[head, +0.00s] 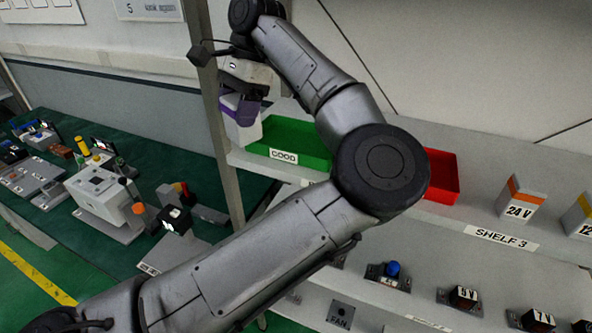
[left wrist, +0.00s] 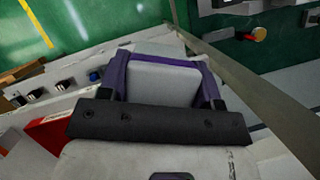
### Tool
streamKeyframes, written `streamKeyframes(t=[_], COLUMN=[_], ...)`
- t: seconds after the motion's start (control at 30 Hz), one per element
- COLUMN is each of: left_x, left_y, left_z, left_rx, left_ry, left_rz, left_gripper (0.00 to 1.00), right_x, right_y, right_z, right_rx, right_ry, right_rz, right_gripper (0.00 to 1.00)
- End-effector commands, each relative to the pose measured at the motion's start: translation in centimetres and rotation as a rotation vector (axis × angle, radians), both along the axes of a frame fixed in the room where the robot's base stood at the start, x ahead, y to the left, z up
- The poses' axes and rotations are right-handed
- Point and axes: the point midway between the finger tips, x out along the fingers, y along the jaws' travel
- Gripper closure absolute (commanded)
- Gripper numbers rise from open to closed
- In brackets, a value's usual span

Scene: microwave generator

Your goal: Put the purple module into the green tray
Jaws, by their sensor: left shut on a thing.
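My left gripper (head: 241,108) is at the upper middle of the head view, near the left end of the shelf. It is shut on the purple module (head: 243,132), a pale grey block with purple around it. In the left wrist view the module's pale face (left wrist: 162,84) sits between the jaws (left wrist: 163,92). The green tray (head: 318,162), labelled GOOD, lies on the shelf just right of the module. My arm hides its right part. The module looks just outside the tray's left end; its exact height is unclear. My right gripper is out of view.
A metal post (head: 215,130) stands close left of the gripper. A red tray (head: 441,178) lies farther right, partly behind my arm. A 24 V module (head: 520,200) stands on the same shelf. A green bench (head: 170,165) with several devices is at left.

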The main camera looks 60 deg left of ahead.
Motion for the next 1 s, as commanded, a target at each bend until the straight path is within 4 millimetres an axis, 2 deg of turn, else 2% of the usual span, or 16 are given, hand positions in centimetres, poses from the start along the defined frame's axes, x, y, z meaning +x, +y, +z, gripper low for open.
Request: streamKeyframes(t=[0.03,0.13,0.3,0.4,0.5,0.6,0.73,0.87,1.0], left_x=[2.5,7.2,15.2,19.1,22.0,23.3,24.0,23.6,22.1], left_y=[0.5,0.8,-0.6,-2.2,-3.6,-4.3,-4.6,-4.0,-2.0], left_z=[-1.7,-1.7,-1.3,-1.2,-1.1,-1.1,-1.2,-1.8,-3.4], left_rx=[0.007,0.014,0.013,0.006,0.000,-0.001,0.001,0.001,0.000], left_ry=[-0.002,-0.004,-0.002,0.003,0.008,0.013,0.015,0.016,0.016], left_rz=[-0.106,-0.327,-0.745,-0.999,-1.222,-1.367,-1.474,-1.517,-1.523], left_gripper=[0.72,0.72,0.72,0.72,0.72,0.72,0.72,0.72,0.72], right_x=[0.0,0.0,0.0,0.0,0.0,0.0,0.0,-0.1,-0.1], right_y=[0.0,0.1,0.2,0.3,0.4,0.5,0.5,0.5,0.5], right_z=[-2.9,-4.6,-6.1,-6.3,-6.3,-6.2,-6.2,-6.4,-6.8], right_rx=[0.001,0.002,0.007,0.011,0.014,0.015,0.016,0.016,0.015], right_ry=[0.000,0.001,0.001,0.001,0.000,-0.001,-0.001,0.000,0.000], right_rz=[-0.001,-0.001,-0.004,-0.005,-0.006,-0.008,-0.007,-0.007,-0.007], right_gripper=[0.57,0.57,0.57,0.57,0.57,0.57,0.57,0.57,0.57])
